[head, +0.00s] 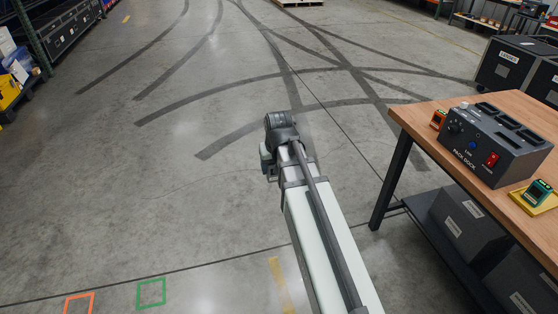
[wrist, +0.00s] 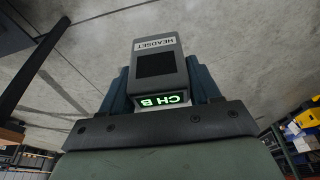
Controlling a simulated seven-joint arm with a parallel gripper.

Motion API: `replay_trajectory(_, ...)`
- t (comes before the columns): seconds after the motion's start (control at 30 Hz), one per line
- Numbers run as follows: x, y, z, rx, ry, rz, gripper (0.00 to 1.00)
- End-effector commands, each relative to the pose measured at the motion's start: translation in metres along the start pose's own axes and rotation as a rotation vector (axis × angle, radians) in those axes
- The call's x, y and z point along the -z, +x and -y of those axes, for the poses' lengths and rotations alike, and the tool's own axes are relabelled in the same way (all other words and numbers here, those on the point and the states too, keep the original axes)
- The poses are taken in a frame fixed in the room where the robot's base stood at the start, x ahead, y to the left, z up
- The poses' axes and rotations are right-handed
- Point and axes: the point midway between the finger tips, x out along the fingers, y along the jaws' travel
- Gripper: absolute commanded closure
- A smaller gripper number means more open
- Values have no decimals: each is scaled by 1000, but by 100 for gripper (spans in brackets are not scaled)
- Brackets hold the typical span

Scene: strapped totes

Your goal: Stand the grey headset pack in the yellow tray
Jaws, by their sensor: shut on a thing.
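The grey headset pack (wrist: 160,65) shows in the wrist view, held between the two dark blue-grey fingers of my gripper (wrist: 165,85). It has a "HEADSET" label, a dark square panel and a lit green "CH B" display; the lettering appears upside down. My gripper is shut on it. In the head view, my arm reaches out over the floor, left of the table, and the held pack cannot be made out. The yellow tray (head: 520,199) lies on the table at the right edge, with a teal pack (head: 538,191) in it.
The wooden table (head: 415,118) also bears a dark grey pack dock (head: 480,150) with slots on top and a red switch, and an orange pack (head: 439,119) behind it. Grey bins (head: 468,222) sit on the lower shelf. Floor around my arm is clear.

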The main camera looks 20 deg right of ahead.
Motion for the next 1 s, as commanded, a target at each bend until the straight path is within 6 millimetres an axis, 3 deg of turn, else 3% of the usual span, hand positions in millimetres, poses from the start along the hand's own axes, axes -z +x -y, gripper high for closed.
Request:
replay_trajectory(0.47, 24, -11, -65, -24, 87, -1, 75)
replay_trajectory(0.67, 37, -23, -120, -44, 159, -2, 75)
replay_trajectory(1.0, 48, -52, -235, -84, 302, -2, 75)
